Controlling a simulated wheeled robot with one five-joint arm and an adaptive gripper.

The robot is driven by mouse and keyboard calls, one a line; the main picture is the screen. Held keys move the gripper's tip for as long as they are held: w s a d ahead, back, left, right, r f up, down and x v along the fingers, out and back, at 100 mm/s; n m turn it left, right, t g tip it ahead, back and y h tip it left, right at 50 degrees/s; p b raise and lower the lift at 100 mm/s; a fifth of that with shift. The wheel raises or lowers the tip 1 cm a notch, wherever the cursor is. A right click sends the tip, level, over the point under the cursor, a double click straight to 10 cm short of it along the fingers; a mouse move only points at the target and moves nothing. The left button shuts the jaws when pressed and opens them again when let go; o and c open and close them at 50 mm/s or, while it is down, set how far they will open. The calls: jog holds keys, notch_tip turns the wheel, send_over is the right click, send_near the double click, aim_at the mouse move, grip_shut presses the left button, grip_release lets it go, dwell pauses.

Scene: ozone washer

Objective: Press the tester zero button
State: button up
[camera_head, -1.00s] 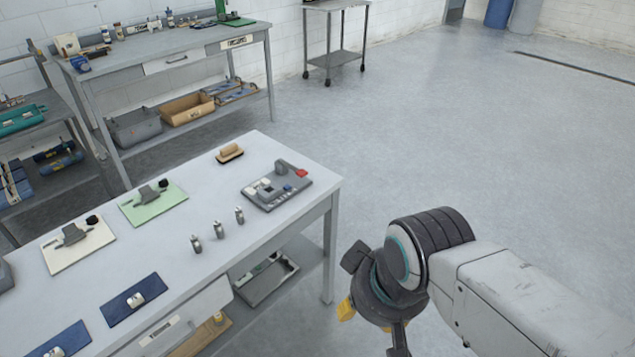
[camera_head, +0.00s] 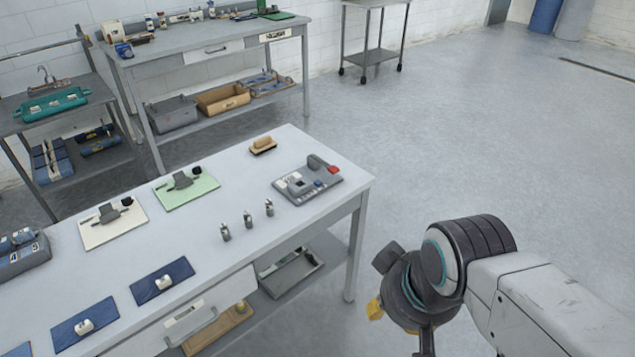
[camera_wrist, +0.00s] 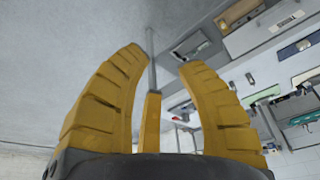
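The tester appears to be the flat grey device (camera_head: 308,181) near the right end of the work table (camera_head: 330,207). It has a red part (camera_head: 334,169) at its right corner and a small blue part (camera_head: 318,183) on its front side. Which part is the zero button is too small to tell. My gripper (camera_head: 376,311) hangs to the right of the table in the head view, apart from the tester. In the wrist view, my gripper's (camera_wrist: 164,60) yellow fingers are spread apart with nothing clearly held between them.
Three small metal pieces (camera_head: 247,219), a brush-like block (camera_head: 263,146), a green mat (camera_head: 187,188) and blue mats (camera_head: 162,281) lie on the table. A back bench (camera_head: 215,57) and a wheeled cart (camera_head: 372,50) stand behind. The floor to the right is clear.

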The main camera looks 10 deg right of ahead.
grip_shut()
jog(key=c, duration=0.5)
grip_release()
dwell(0.4)
